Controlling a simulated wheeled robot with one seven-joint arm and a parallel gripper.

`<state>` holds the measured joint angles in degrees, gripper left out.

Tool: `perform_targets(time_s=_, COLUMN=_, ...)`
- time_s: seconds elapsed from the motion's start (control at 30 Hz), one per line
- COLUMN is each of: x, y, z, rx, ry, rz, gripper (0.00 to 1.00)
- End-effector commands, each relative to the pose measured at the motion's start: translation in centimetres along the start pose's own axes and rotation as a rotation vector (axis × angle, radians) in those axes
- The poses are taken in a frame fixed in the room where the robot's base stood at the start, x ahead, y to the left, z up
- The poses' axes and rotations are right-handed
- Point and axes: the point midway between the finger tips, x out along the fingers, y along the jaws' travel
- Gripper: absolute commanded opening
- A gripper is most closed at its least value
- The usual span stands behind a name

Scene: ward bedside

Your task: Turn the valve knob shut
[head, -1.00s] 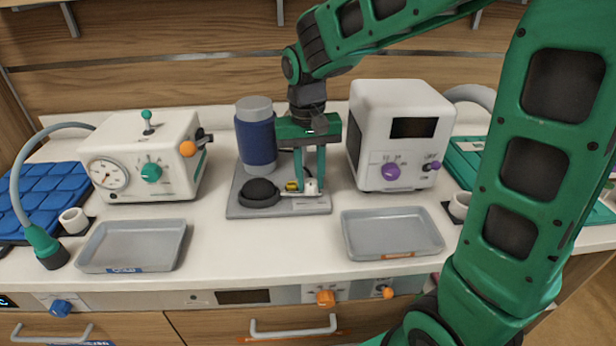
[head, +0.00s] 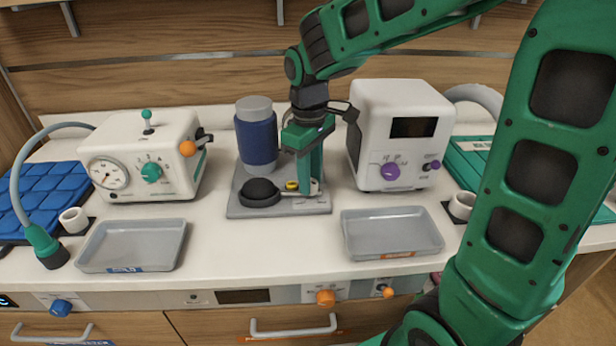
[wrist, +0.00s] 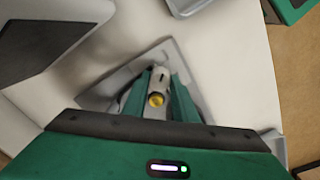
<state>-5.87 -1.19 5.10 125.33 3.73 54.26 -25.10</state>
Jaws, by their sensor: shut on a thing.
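The valve sits on a grey base plate (head: 240,210) at the middle of the counter. Its white knob (wrist: 161,77), with a dark mark on top, lies between my two fingers in the wrist view. A yellow part (head: 292,186) of the valve shows left of the fingers in the head view, and also in the wrist view (wrist: 156,99). My gripper (head: 307,189) points down and is shut on the white knob. In the head view the fingers line up and hide most of the knob.
A blue cylinder with a grey lid (head: 256,138) and a black dome (head: 260,191) stand on the same plate, close to my gripper. A white device (head: 402,135) stands right, another (head: 140,160) left. Grey trays (head: 393,251) (head: 132,264) lie in front.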

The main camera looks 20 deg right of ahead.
Motion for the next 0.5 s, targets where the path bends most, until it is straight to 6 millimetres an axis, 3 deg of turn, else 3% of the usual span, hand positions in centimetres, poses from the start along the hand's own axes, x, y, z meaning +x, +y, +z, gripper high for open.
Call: perform_targets(time_s=0.5, x=-0.12, y=0.09, z=-0.20, rx=-0.108, ry=0.011, rz=0.003, gripper=0.03)
